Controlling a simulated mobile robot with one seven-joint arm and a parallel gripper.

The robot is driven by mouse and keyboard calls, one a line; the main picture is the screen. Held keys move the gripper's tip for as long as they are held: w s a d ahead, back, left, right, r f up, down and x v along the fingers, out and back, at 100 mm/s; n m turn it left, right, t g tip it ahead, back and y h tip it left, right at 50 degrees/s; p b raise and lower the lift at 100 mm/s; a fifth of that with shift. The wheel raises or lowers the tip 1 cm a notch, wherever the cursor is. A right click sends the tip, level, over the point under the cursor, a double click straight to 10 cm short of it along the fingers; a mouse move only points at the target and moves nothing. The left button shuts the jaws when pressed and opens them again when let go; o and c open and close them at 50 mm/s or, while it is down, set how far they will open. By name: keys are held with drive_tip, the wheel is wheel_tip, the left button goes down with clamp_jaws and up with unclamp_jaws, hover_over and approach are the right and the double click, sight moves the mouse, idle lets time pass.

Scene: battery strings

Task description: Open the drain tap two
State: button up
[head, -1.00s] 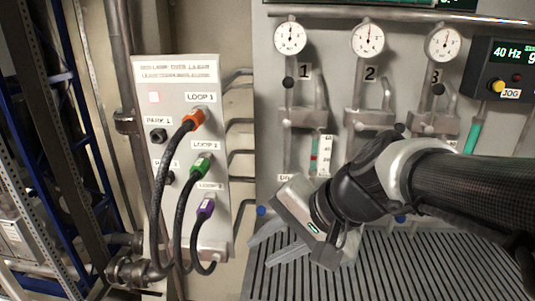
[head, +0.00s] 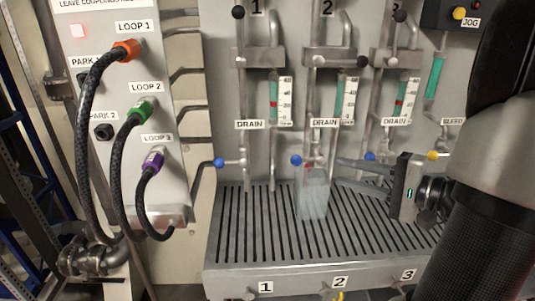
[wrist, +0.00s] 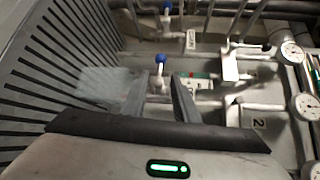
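Drain tap two has a blue ball handle (head: 296,160) on a thin pipe below the second DRAIN label (head: 323,122). In the head view its handle points left. My gripper (head: 337,172) is to the right of this tap, its fingers apart and pointing left, with nothing visible between them. In the wrist view, a blue ball (wrist: 160,59), seemingly tap two's, shows just beyond the fingertips (wrist: 160,74). I cannot tell whether the fingers touch the tap. A translucent container (head: 313,195) stands on the slatted tray under drain two.
Drain tap one (head: 219,163) is to the left, drain tap three (head: 370,156) close to my gripper, and a yellow bleed handle (head: 433,155) at the right. The slatted tray (head: 240,262) lies below. Hoses with orange, green and purple couplings (head: 152,160) hang at the left.

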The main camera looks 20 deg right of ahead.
sight(308, 160)
drive_tip(key=x, duration=1.6)
drive_tip(key=shift+w+d+b, duration=0.15)
drive_tip(key=shift+w+b, duration=0.2)
drive_tip(key=shift+w, duration=0.15)
drive_tip(key=shift+r, duration=0.1)
clamp_jaws()
